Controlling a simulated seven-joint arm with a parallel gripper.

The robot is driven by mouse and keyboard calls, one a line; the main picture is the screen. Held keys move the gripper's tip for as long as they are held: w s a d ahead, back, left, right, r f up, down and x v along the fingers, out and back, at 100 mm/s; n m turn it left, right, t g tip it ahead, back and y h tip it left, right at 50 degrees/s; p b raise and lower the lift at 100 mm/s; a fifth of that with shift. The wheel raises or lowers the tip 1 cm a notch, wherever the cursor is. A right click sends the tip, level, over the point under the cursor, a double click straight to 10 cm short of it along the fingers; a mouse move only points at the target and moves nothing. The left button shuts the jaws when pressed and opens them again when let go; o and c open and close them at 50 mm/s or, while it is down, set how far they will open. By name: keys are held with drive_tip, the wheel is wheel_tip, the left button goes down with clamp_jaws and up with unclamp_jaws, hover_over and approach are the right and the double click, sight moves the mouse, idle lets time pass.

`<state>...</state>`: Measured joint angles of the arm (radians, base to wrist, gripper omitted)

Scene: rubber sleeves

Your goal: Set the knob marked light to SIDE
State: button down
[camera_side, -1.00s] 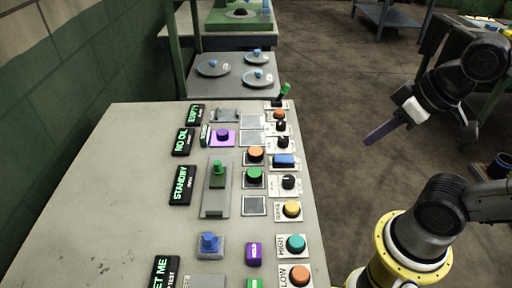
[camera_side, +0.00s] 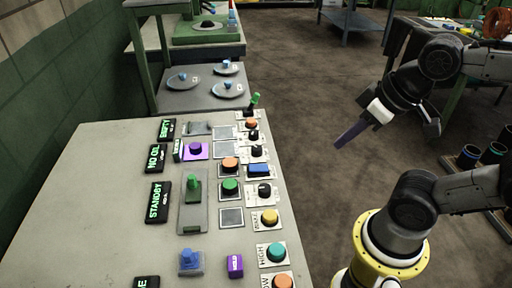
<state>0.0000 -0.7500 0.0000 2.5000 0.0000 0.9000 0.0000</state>
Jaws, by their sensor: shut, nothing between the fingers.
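Several small black knobs stand in the right column of the grey control panel (camera_side: 120,215): an upper one (camera_side: 254,135), one just below it (camera_side: 257,150) and a lower one (camera_side: 264,190). Each sits on a pale label plate. The print is too small to read, so I cannot tell which is marked light or where it points. My gripper (camera_side: 339,144) is to the right of the panel, in the air, with its purple fingers shut and empty, pointing down and left. It is apart from all knobs.
Orange, green, yellow and teal buttons, a blue rocker (camera_side: 259,169) and a green-tipped lever (camera_side: 254,100) crowd the knobs. A green slider (camera_side: 194,188) and lit displays (camera_side: 158,202) are further left. Dishes (camera_side: 183,80) lie on a table behind. Open floor lies right of the panel.

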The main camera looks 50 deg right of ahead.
drive_tip(key=c, duration=1.2)
unclamp_jaws()
drive_tip(key=shift+o, duration=1.3)
drive_tip(key=shift+m, duration=0.5)
drive_tip(key=o, duration=0.5)
drive_tip(key=w+r+m, duration=0.1)
drive_tip(key=w+r, duration=0.1)
drive_tip(key=w+r+m, duration=0.1)
drive_tip(key=r+m, duration=0.1)
drive_tip(key=shift+w+d+r, duration=0.1)
drive_tip(key=shift+w+r, duration=0.15)
drive_tip(key=shift+w, duration=0.15)
drive_tip(key=m+g, duration=0.6)
drive_tip(key=m, duration=0.1)
hover_over(257, 147)
wheel_tip(257, 147, down, 10)
wheel_tip(257, 147, down, 14)
drive_tip(key=shift+r, duration=0.15)
